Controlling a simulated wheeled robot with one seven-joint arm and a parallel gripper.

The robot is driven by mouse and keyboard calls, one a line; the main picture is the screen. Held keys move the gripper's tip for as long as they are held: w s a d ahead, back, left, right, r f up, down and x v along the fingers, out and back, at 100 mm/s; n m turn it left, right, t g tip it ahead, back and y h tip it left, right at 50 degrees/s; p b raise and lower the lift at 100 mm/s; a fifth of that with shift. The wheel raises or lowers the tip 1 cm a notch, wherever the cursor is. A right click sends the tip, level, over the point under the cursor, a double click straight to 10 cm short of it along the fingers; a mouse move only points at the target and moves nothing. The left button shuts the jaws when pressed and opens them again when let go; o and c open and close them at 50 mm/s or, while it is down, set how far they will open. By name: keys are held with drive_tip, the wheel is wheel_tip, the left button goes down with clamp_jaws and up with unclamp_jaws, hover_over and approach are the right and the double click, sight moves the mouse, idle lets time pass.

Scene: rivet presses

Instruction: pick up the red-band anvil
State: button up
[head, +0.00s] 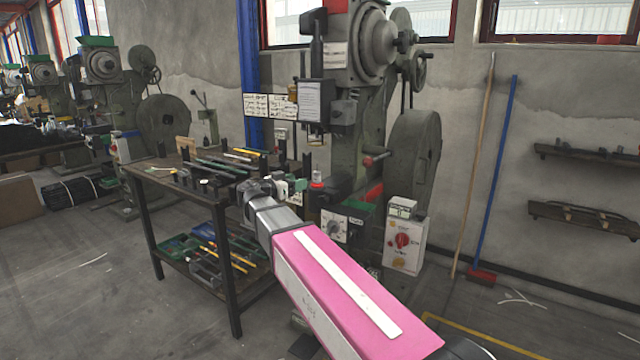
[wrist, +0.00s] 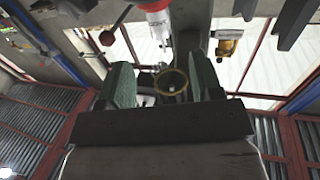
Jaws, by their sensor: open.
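In the wrist view, a white cylinder with a red band (wrist: 157,18) is at the top middle, beyond the fingertips. My gripper (wrist: 163,78) shows there with two green fingers spread apart. A yellowish ring (wrist: 170,83) appears between them; I cannot tell its depth. Nothing is visibly gripped.
A dark workbench (head: 165,178) with tools and small posts lies left of my gripper. The large green press (head: 347,150) rises behind it. A white control box with a red button (head: 405,244) stands to the right. The floor at right is mostly open.

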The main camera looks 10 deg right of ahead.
sight(317, 175)
drive_tip(key=x, duration=1)
drive_tip(key=shift+f, duration=0.2)
drive_tip(key=c, duration=1)
clamp_jaws()
drive_tip(key=shift+r, duration=0.2)
